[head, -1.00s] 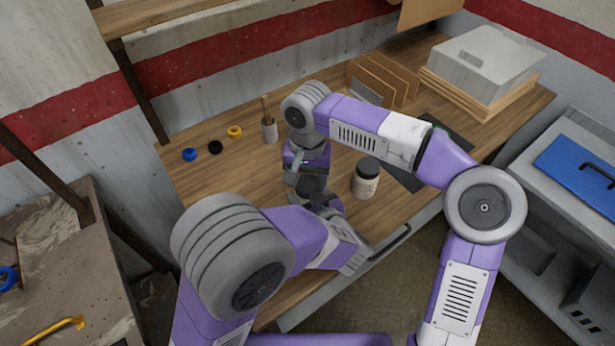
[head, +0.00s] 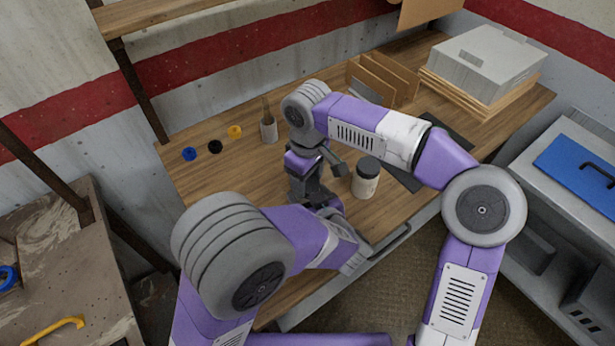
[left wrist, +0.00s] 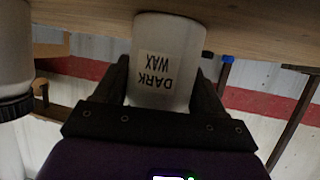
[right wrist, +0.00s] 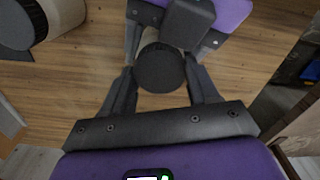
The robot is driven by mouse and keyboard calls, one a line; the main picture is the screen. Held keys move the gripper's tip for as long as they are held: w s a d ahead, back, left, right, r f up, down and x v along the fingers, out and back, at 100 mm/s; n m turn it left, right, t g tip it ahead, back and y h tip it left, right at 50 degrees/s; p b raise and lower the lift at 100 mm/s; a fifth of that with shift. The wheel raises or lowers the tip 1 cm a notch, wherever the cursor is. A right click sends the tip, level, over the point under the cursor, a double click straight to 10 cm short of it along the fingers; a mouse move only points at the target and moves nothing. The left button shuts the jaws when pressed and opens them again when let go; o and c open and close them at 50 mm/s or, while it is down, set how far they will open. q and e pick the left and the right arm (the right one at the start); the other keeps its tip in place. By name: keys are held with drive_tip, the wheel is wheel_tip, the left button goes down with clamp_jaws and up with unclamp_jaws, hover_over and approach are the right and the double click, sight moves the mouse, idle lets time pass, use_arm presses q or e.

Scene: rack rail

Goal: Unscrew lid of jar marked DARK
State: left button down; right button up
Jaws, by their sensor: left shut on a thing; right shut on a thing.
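The jar marked DARK WAX (left wrist: 165,60) is pale with a white label; in the left wrist view it appears upside down. My left gripper (left wrist: 160,82) is shut on its body, one finger on each side. In the right wrist view the jar's round black lid (right wrist: 160,68) is seen from above, between the fingers of my right gripper (right wrist: 160,78), which is shut on it. In the head view my right gripper (head: 308,190) points down above my left gripper (head: 324,203), and the arms hide the jar.
Another pale jar with a black lid (head: 366,180) stands close to the right of the grippers. A cup with tools (head: 268,130) and blue, black and yellow rings (head: 189,154) lie at the back left. A grey box (head: 487,62) and wooden dividers (head: 385,80) stand at the back right.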

drive_tip(key=shift+n, duration=0.6)
drive_tip(key=o, duration=1.2)
drive_tip(key=shift+c, duration=0.2)
